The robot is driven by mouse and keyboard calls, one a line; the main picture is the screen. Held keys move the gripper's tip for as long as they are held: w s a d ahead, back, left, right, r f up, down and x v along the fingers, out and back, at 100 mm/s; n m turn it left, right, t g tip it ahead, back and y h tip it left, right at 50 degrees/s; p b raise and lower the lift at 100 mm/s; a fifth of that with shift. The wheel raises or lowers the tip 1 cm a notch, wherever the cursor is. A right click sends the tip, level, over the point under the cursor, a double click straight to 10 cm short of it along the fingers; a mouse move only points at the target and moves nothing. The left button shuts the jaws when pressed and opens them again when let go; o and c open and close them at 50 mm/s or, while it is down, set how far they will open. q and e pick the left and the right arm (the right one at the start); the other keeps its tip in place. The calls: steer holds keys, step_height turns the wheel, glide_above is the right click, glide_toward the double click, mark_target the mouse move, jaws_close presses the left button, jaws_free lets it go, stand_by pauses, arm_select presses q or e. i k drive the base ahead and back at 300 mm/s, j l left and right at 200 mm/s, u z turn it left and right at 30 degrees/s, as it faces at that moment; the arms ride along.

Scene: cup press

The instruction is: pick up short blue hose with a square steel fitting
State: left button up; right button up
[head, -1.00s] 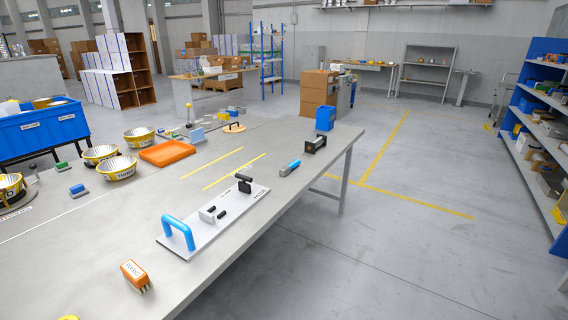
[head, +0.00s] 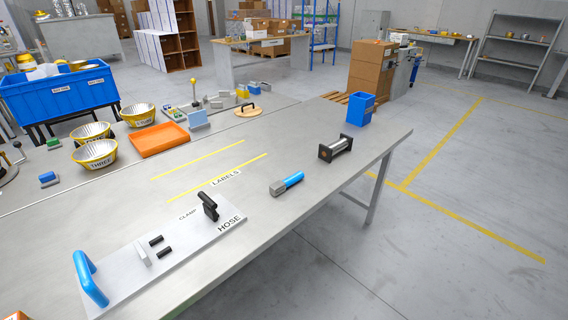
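The short blue hose with a square steel fitting (head: 293,180) lies on the grey table (head: 300,138), right of the middle of the head view. Its blue hose end points to the upper right and its grey square fitting to the lower left. It lies apart from the hose fixture board (head: 190,243), which has a blue handle (head: 90,279), a black clamp (head: 209,206) and small black pegs. Neither of my grippers is in view.
A black cylindrical part (head: 335,147) and a blue bin (head: 360,108) stand beyond the hose near the table's right edge. An orange tray (head: 158,140), yellow-rimmed bowls (head: 96,154) and a blue crate (head: 62,92) are at the left. Table around the hose is clear.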

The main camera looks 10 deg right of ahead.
mark_target(278, 187)
steer(key=i+l+u, duration=0.1)
steer(key=l, duration=0.25)
steer(key=i+l+u, duration=0.25)
steer(key=i+l, duration=0.2)
steer(key=l, duration=0.3)
steer(key=i+l+u, duration=0.15)
steer(key=l, duration=0.2)
steer(key=i+l+u, duration=0.1)
steer(key=l, duration=0.3)
steer(key=i+l+u, duration=0.15)
steer(key=l, duration=0.3)
